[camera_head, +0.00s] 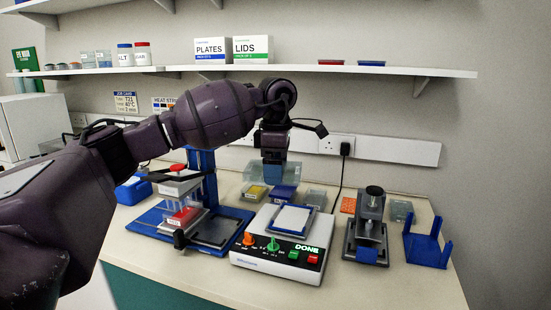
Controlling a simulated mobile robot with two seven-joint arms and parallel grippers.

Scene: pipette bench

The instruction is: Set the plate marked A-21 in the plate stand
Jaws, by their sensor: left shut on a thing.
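My left gripper (273,172) reaches in from the left and points down over the back of the bench. A blue open stand with upright corners (427,249), which looks like the plate stand, sits empty at the right of the bench. I cannot read A-21 anywhere. My right gripper is out of view.
The white device (278,257) has knobs and buttons. A blue-framed press (203,215) stands left of it, and a dark grey device (368,229) right of it. A shelf (300,69) runs above.

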